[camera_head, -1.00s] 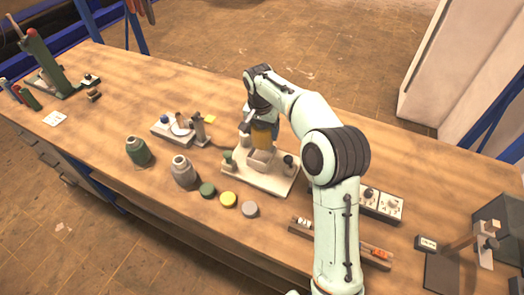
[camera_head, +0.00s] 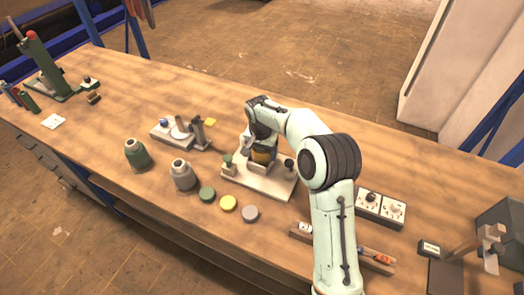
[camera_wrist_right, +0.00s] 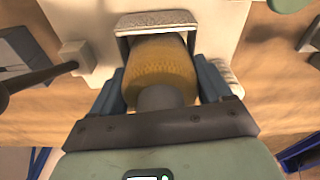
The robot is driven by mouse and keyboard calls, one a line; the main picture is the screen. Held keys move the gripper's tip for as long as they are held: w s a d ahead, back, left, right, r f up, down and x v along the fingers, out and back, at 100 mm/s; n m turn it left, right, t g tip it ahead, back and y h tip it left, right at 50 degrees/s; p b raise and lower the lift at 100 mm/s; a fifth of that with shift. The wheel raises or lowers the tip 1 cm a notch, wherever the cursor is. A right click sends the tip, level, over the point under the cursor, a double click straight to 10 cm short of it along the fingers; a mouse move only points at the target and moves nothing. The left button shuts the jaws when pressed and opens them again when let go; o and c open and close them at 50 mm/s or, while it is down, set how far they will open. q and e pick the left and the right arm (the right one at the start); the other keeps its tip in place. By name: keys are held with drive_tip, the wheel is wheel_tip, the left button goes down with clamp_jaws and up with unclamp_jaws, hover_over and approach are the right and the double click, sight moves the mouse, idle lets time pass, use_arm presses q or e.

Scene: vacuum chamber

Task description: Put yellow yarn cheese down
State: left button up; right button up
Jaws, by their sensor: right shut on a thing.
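The yellow yarn cheese (camera_head: 263,156) is a wound yellow cylinder with a grey core end, which shows in the wrist view (camera_wrist_right: 158,70). My right gripper (camera_wrist_right: 160,88) is shut on it, one blue-grey finger on each side. The yarn is low over the middle of a white base plate (camera_head: 270,188), at a pale block-like holder whose raised rim (camera_wrist_right: 157,19) shows beyond it in the wrist view. I cannot tell whether the yarn rests in the holder; the gripper hides the contact. My left gripper is not in view.
Green (camera_head: 207,194), yellow (camera_head: 228,202) and grey (camera_head: 251,213) discs lie in front. A control box (camera_head: 381,207) and a long tray (camera_head: 376,262) are at right.

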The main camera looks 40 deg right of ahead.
drive_tip(key=shift+f, duration=0.2)
drive_tip(key=o, duration=1.1)
drive_tip(key=shift+r, duration=0.1)
drive_tip(key=shift+r, duration=0.1)
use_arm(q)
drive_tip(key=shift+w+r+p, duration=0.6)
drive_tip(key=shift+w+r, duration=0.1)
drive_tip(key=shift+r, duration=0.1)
use_arm(e)
drive_tip(key=r, duration=0.8)
drive_tip(key=s+a+r, duration=0.1)
drive_tip(key=r, duration=0.3)
drive_tip(key=shift+a, duration=0.1)
